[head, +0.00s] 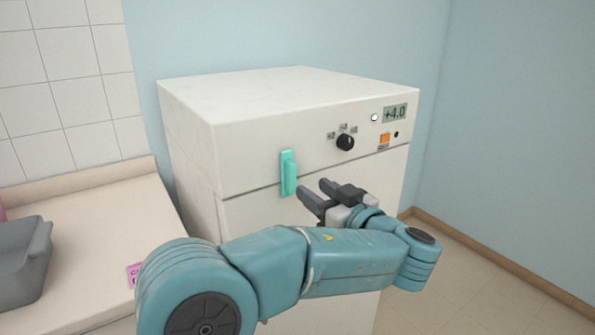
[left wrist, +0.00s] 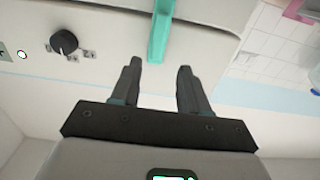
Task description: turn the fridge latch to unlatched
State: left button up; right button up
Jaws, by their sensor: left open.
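The fridge (head: 232,165) is a white box with a control panel along its upper front. Its latch (head: 288,173) is a green upright bar across the seam between the top panel and the door, at the left of the front. My left gripper (head: 322,190) is open and empty, just right of the latch and apart from it in the head view. In the left wrist view the latch (left wrist: 161,30) lies beyond the open fingers (left wrist: 158,82), roughly in line with the gap between them. My right gripper is in neither view.
A black knob (head: 345,143), an orange button (head: 385,140) and a display reading +4.0 (head: 395,113) are on the fridge panel. A counter (head: 110,225) with a grey bin (head: 22,262) and a pink label (head: 134,273) stands at left. Floor right of the fridge is clear.

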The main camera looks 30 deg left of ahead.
aim_at(294, 175)
pick_arm(q)
jog(key=p+x, duration=0.1)
jog(key=x, duration=0.6)
jog(key=shift+w+a, duration=0.15)
jog(key=shift+a, duration=0.15)
jog(key=shift+w+a+f, duration=0.15)
jog(key=shift+w+a, duration=0.1)
jog(key=shift+w, duration=0.05)
jog(key=shift+s, duration=0.1)
jog(key=c, duration=0.8)
